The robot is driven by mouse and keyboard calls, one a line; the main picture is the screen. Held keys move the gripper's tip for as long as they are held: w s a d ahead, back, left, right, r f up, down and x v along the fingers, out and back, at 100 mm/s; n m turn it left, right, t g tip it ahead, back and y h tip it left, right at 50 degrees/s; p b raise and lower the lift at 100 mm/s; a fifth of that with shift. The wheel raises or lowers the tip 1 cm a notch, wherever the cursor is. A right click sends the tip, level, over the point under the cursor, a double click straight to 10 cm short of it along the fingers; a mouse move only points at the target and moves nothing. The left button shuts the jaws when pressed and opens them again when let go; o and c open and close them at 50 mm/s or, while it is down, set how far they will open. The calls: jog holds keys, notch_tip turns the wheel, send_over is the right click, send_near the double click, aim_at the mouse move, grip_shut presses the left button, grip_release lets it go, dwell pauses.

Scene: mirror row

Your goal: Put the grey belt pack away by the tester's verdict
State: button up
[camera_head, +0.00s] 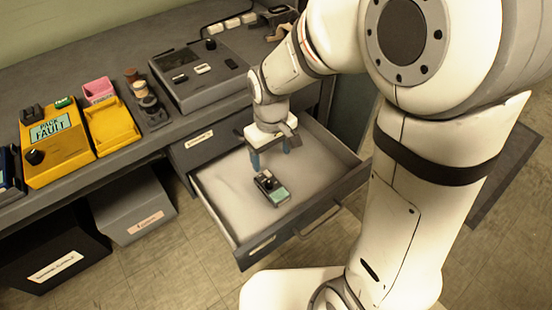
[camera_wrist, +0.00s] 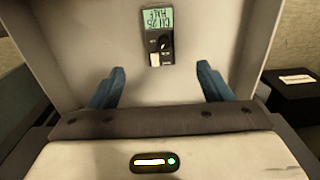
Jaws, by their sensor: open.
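A small dark grey pack (camera_head: 266,183) with a pale green screen, which looks like the belt pack, lies in the open drawer (camera_head: 222,203). In the wrist view the pack (camera_wrist: 153,43) lies beyond my fingertips, its screen lettering upside down and hard to read. My gripper (camera_head: 270,156) has its blue fingers apart and empty, above the drawer floor just behind the pack. The fingers (camera_wrist: 161,82) do not touch the pack. The yellow tester (camera_head: 62,150) stands on the bench at left, its screen reading "PACK FAULT".
A black labelled bin (camera_head: 48,262) and a grey labelled bin (camera_head: 133,210) stand under the bench at left. A yellow cradle (camera_head: 112,128), a pink block (camera_head: 98,90) and a grey console (camera_head: 197,75) sit on the bench. The drawer floor around the pack is clear.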

jog(key=s+d+r+m, duration=0.3)
jog(key=s+d, duration=0.2)
jog(key=d, duration=0.2)
jog(key=s+d+r+m+t, duration=0.1)
jog(key=s+d+r+m, duration=0.2)
jog(key=d, duration=0.4)
jog(key=shift+s+r+m, duration=0.4)
jog(key=shift+s+r, duration=0.15)
jog(key=shift+s, duration=0.6)
